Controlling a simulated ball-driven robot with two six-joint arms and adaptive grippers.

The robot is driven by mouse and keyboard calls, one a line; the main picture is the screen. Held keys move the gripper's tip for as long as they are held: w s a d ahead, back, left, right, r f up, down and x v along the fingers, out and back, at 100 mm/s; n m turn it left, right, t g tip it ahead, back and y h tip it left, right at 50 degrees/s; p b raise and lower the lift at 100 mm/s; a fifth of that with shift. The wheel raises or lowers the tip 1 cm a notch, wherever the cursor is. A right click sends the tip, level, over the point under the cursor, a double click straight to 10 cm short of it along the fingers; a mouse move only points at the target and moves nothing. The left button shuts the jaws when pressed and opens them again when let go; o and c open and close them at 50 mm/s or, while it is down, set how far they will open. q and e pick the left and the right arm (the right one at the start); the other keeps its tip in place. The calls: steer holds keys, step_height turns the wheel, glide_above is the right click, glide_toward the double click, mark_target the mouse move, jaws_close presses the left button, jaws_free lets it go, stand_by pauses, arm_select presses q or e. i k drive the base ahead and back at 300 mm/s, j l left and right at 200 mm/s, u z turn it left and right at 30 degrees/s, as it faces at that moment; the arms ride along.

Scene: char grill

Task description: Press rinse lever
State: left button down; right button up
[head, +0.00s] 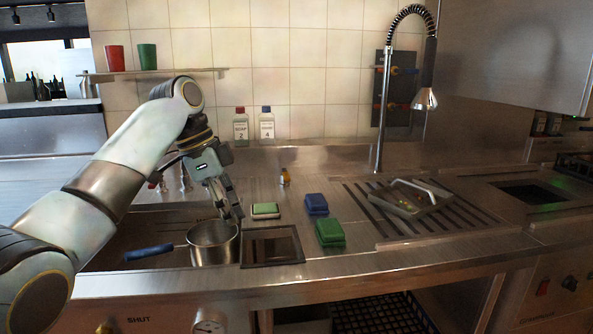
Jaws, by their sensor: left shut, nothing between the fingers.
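A tall spring-neck rinse tap (380,110) stands at the back of the counter. Its spray head (425,98) hangs down at the right. Beside it a dark wall panel (377,92) bears small coloured handles. I cannot tell which part is the rinse lever. My left gripper (231,212) points down, shut and empty, over the steel pot (212,245) at the left; I cannot tell whether it touches the pot's rim. It is well to the left of the tap. My right gripper is not in view.
Green-and-white (265,211), blue (316,204) and green (330,233) blocks lie mid-counter. A small yellow-topped fitting (285,177) stands behind them. A tray (408,200) sits on the slatted drainer (462,216). Two bottles (241,126) (267,125) stand by the wall. The front edge is clear.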

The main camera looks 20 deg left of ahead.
mark_target(284, 173)
steer(key=i, duration=1.45)
